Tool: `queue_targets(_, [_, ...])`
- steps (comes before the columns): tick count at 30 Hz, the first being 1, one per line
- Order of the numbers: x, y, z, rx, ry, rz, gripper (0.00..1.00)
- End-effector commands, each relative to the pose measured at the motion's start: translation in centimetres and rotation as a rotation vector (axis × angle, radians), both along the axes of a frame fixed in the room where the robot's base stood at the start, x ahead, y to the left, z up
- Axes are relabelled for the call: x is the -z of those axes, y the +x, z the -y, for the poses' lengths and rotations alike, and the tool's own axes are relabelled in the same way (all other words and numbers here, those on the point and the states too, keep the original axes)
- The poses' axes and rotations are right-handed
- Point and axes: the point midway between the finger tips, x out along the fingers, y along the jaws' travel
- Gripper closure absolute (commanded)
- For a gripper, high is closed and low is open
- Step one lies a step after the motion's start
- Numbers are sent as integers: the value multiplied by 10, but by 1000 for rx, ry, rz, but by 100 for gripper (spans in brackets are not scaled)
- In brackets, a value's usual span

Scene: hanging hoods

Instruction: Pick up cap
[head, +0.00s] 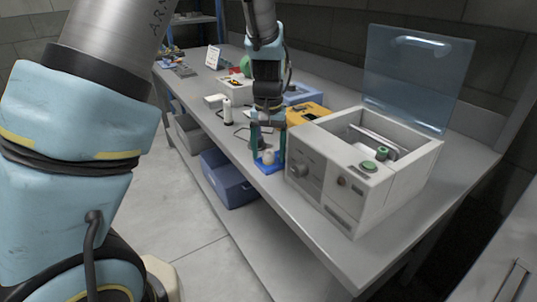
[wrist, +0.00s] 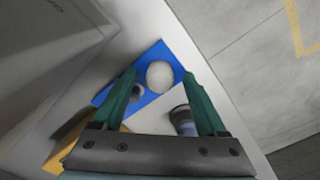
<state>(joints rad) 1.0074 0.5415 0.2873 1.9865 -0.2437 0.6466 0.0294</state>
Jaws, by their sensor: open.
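My gripper (head: 268,148) is open and points down over a small blue tray (head: 269,168) near the bench's front edge. A white rounded piece (head: 268,157), which may be the cap, shows between the fingers. In the wrist view my gripper (wrist: 160,76) has its green fingers apart, with the white piece (wrist: 160,77) between and just beyond their tips. It sits over the blue tray (wrist: 150,52). A small grey round piece (wrist: 136,93) lies by the left finger and is partly hidden. I cannot tell whether either finger touches anything.
A dark-rimmed round item (wrist: 182,120) lies by the right finger. A white machine (head: 345,180) with a raised clear lid (head: 415,75) stands close on the right. A yellow-orange box (head: 308,112) and a white bottle (head: 227,112) stand behind. A blue bin (head: 228,180) is below.

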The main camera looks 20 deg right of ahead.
Motion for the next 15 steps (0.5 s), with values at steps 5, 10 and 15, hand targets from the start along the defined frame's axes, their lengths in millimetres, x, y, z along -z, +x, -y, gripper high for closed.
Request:
queue_targets(5, [2,0,0,0,-1,-1,25])
queue_targets(10, [2,0,0,0,0,0,36])
queue_targets(15, [2,0,0,0,0,0,56])
